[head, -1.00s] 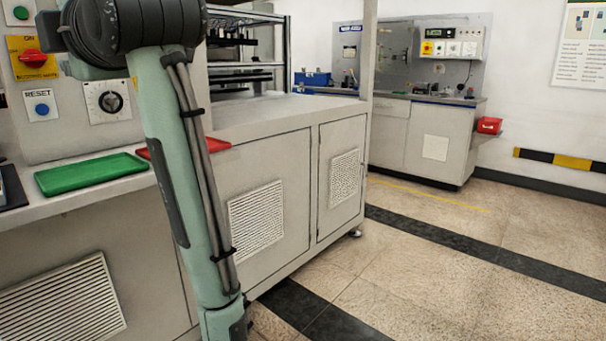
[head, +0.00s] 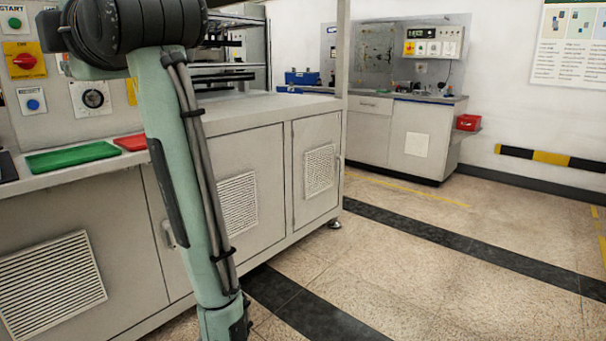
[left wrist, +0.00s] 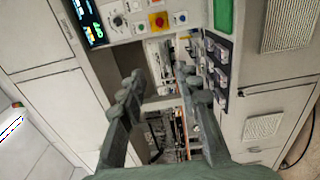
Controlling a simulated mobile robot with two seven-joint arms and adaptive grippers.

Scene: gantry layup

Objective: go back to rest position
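My left gripper (left wrist: 163,88) shows in the left wrist view with its two fingers spread wide apart. Nothing is held between them; cabinet fronts and an opening with equipment show behind. In the head view one of my arms hangs down at left centre, and its gripper is not in that picture. My right gripper is in neither view.
A grey machine cabinet (head: 250,155) stands at the left, with a green tray (head: 72,157) and a red tray (head: 131,142) on its ledge. A workbench (head: 400,135) with a red bin (head: 468,122) stands behind. The tiled floor (head: 450,265) at the right is clear.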

